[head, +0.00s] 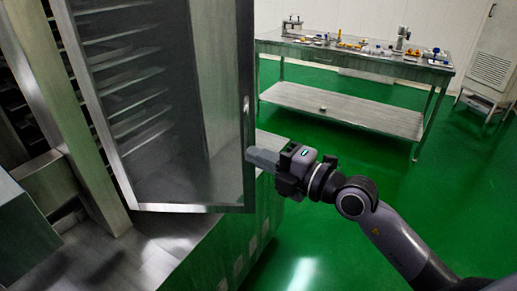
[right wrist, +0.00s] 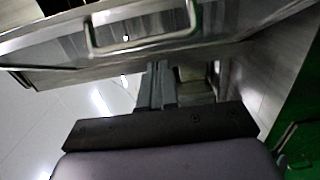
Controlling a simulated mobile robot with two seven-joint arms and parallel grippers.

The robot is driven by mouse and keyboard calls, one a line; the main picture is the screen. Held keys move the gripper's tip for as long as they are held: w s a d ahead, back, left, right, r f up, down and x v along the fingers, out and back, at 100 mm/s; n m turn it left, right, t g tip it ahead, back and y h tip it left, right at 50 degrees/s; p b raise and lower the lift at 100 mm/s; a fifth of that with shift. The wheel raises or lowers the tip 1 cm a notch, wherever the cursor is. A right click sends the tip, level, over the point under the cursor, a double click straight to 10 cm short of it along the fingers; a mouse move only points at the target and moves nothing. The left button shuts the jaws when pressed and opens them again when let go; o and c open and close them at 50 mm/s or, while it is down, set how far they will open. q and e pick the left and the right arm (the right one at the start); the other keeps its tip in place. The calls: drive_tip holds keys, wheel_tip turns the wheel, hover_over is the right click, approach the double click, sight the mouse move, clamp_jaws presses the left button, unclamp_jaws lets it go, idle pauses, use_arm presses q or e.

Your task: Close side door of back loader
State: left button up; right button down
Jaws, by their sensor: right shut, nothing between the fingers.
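The side door (head: 185,118) of the back loader is a metal-framed, see-through panel on the left of the head view. It stands at an angle over the machine's metal top, with shelves showing through it. Its handle (head: 247,104) is on the right edge of the frame; in the right wrist view the handle (right wrist: 143,46) is a bent bar across the top. My right gripper (head: 252,158) is shut and empty, its fingertips at the door's right edge, below the handle. I cannot tell if they touch the frame. My left gripper is not in view.
The loader's rack (head: 38,70) stands at the far left, above a metal deck (head: 165,245). A metal table (head: 350,55) with several small items stands at the back, with a lower shelf (head: 340,106). The green floor (head: 455,180) is clear on the right.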

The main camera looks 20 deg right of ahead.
drive_tip(key=shift+w+d, duration=0.2)
drive_tip(key=shift+w, duration=0.75)
drive_tip(key=shift+w, duration=0.1)
